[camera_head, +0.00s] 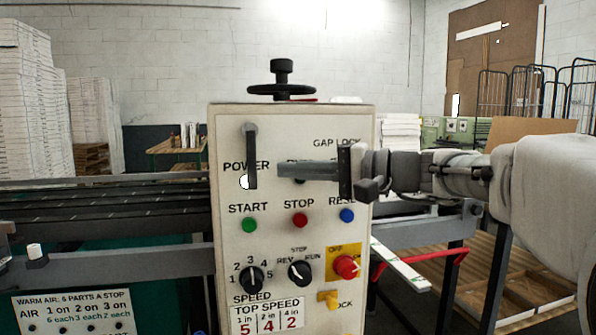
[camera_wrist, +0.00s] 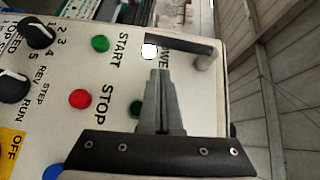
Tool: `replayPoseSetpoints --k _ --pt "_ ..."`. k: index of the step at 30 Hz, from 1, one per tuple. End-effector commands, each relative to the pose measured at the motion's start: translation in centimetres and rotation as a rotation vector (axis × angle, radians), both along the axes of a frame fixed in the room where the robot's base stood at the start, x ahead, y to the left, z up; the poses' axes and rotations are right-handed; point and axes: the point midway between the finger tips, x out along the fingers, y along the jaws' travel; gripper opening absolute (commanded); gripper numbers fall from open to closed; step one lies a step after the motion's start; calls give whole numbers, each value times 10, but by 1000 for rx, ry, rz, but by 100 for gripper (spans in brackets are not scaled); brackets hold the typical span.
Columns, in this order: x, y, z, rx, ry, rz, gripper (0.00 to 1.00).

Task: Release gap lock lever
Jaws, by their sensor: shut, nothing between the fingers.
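The beige control panel (camera_head: 222,260) carries a "GAP LOCK" label at its upper right; my gripper covers the panel below this label, and no lever shows there. A dark lever (camera_head: 251,158) hangs straight down beside the "POWER" label; in the wrist view this lever (camera_wrist: 180,46) lies just beyond my fingertips. My gripper (camera_head: 281,170) is shut and empty, in front of the upper panel, fingers pointing left toward the dark lever. In the head view, its tips appear a little right of that lever. In the wrist view, the shut fingers (camera_wrist: 158,73) appear apart from it.
Green (camera_head: 249,224), red (camera_head: 300,220) and blue (camera_head: 347,216) buttons sit below my gripper. Lower are two black knobs, a red knob (camera_head: 346,267) and a yellow part (camera_head: 328,298). A black handwheel (camera_head: 282,88) stands on top. Rails extend left of the panel.

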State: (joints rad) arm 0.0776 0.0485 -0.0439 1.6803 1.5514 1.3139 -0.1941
Motion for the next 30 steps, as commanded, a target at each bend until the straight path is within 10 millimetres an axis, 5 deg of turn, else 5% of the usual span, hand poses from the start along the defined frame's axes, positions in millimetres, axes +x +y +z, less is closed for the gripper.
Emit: replayPoseSetpoints --k 2,15,30 --pt "2 -1 0 0 0 0 0" --pt "-29 -84 0 0 1 -3 0" --pt "-34 -94 -1 -1 0 0 0"
